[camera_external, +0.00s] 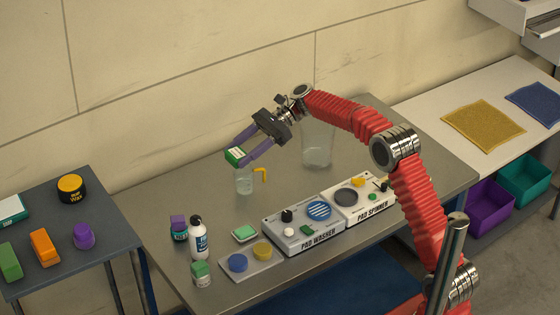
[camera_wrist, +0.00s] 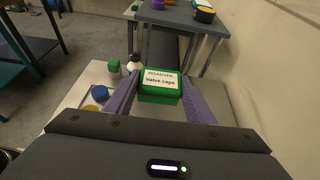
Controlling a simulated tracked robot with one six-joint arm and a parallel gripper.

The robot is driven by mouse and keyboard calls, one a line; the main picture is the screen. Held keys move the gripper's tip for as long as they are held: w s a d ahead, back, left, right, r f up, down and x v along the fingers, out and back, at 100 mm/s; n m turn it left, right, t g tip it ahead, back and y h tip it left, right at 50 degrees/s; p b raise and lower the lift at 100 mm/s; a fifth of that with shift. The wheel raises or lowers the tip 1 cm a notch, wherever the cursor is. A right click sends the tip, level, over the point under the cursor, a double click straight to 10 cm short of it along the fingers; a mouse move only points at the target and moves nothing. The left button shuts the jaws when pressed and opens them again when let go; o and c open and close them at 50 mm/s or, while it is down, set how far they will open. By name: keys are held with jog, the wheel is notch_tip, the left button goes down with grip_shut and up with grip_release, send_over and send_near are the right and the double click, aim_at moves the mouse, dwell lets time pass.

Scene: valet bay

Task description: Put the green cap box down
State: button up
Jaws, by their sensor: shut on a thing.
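The green cap box (camera_wrist: 160,92) has a white label reading "Valve caps" in the wrist view. In the external view the cap box (camera_external: 235,156) is held above the metal bench (camera_external: 190,188), over or near a small clear jug with a yellow handle (camera_external: 245,181). My gripper (camera_external: 243,148) is shut on the box, with its purple fingers on either side. In the wrist view my gripper (camera_wrist: 160,95) shows a finger at each side of the box. The box's underside is hidden.
A pad washer (camera_external: 303,233) and pad spinner (camera_external: 360,200) stand on the bench. A tray with blue and yellow pads (camera_external: 252,262), a white bottle (camera_external: 198,238) and a green-lidded jar (camera_external: 201,274) are at the front left. A large clear container (camera_external: 317,150) stands behind. The bench's left back is clear.

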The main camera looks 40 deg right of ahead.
jog(key=s+a+n+g+h, duration=0.1)
jog(key=s+a+n+g, duration=0.35)
jog(key=s+a, duration=0.55)
send_over(225, 243)
notch_tip(225, 243, down, 11)
jog(key=shift+f+m, duration=0.25)
jog(key=shift+f, duration=0.05)
jog(key=shift+f, duration=3.15)
jog(key=shift+f, duration=1.85)
jog(key=shift+f, duration=0.4)
